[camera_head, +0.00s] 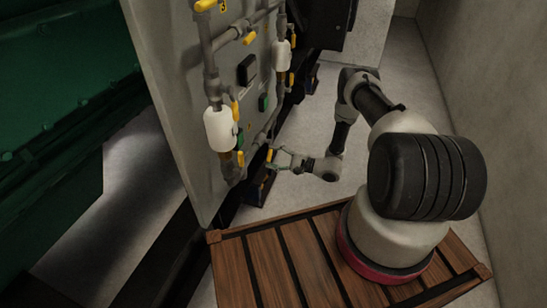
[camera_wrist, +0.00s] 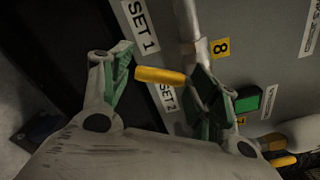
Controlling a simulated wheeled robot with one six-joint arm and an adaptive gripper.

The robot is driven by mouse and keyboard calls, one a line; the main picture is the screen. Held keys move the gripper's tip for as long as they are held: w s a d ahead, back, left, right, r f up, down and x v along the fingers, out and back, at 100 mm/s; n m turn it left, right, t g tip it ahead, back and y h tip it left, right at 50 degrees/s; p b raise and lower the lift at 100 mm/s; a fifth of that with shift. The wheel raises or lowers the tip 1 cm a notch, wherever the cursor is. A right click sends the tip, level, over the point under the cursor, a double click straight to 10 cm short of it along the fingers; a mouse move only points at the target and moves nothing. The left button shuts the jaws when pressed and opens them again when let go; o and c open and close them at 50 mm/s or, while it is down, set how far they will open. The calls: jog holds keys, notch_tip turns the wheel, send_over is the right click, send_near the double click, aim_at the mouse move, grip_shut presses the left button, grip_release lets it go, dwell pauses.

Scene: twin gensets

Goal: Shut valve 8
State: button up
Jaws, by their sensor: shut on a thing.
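The number 8 tag (camera_wrist: 220,47) is a yellow plate on the grey panel, beside a pipe (camera_wrist: 187,20). The yellow valve handle (camera_wrist: 160,75) close to this tag points left in the wrist view, roughly crosswise to the pipe. The handle's root is partly hidden behind the right finger. In the head view, my gripper (camera_head: 277,157) is at the lower right of the panel, at a yellow handle (camera_head: 269,155).
The grey panel (camera_head: 165,60) carries pipes, several other yellow handles and white cylinders (camera_head: 219,129). A green button (camera_wrist: 247,103) and another yellow handle (camera_wrist: 283,161) sit near my right finger. A green machine (camera_head: 60,90) stands at left; a concrete wall (camera_head: 480,70) stands at right.

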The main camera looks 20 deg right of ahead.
jog(key=shift+w+d+f+n, duration=0.1)
jog(key=shift+w+d+n, duration=0.3)
jog(key=shift+n, duration=0.65)
jog(key=shift+w+d+f+n, duration=0.2)
jog(key=shift+w+n, duration=0.4)
jog(key=shift+n, duration=0.5)
jog(key=shift+w+d+f+n, duration=0.1)
jog(key=shift+w+d+n, duration=0.35)
jog(key=shift+n, duration=0.6)
jog(key=shift+w+r, duration=0.1)
jog(key=o, duration=1.5)
jog(key=shift+w, duration=0.1)
jog(key=shift+s, duration=0.2)
jog(key=v, duration=1.2)
